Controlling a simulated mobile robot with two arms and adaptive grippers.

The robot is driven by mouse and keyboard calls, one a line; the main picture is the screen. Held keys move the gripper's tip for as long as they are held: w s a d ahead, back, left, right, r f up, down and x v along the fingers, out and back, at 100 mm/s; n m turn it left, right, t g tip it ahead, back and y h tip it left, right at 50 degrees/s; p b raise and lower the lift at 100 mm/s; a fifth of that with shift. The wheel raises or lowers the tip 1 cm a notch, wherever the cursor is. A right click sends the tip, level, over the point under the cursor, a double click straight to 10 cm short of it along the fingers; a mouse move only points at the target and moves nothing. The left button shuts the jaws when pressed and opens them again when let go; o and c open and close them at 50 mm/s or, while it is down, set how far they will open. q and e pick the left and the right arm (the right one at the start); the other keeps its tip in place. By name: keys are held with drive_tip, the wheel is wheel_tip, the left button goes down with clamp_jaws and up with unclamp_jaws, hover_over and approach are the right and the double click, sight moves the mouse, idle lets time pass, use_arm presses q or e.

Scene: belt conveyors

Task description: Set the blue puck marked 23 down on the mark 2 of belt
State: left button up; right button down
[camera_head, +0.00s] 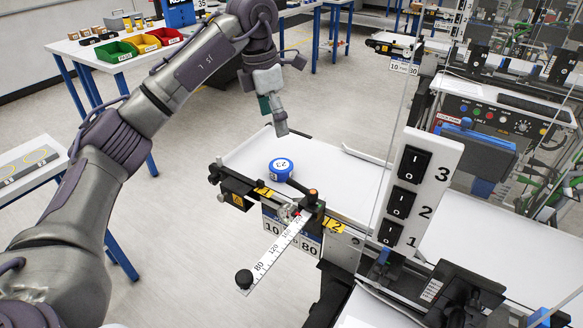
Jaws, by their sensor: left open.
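The blue puck (281,171) has a white top with a number that reads as 23. It stands upright on the white belt (244,160), close behind the front rail and nearer the yellow mark 1 (264,192) than the yellow mark 2 (336,226). Mark 2 is on the rail to the right. My left gripper (276,122) is open and empty, pointing down above and behind the puck, clear of it. My right gripper is not in view.
A ruler arm (270,257) with a black knob sticks out in front of the rail. A white switch panel (416,190) numbered 1 to 3 rises to the right. Bins and small parts lie on a table (95,58) at the back left.

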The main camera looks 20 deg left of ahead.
use_arm(q)
drive_tip(key=p, duration=0.2)
hover_over(281, 165)
drive_tip(key=f, duration=0.7)
drive_tip(key=shift+s+a+f, duration=0.15)
drive_tip(key=shift+s+a, duration=0.25)
drive_tip(key=shift+f, duration=0.3)
drive_tip(key=shift+w+d+f, duration=0.1)
drive_tip(key=shift+d+f, duration=0.05)
drive_tip(key=shift+f, duration=0.4)
drive_tip(key=f+p, duration=0.1)
drive_tip(key=f, duration=0.2)
drive_tip(key=shift+w+d+f+p, duration=0.2)
drive_tip(key=shift+w+f+p, duration=0.05)
drive_tip(key=shift+w+p, duration=0.15)
drive_tip(key=shift+f, duration=0.3)
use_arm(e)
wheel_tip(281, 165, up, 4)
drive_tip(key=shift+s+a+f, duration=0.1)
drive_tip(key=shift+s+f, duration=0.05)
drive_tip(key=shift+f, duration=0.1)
use_arm(q)
drive_tip(key=shift+c, duration=0.3)
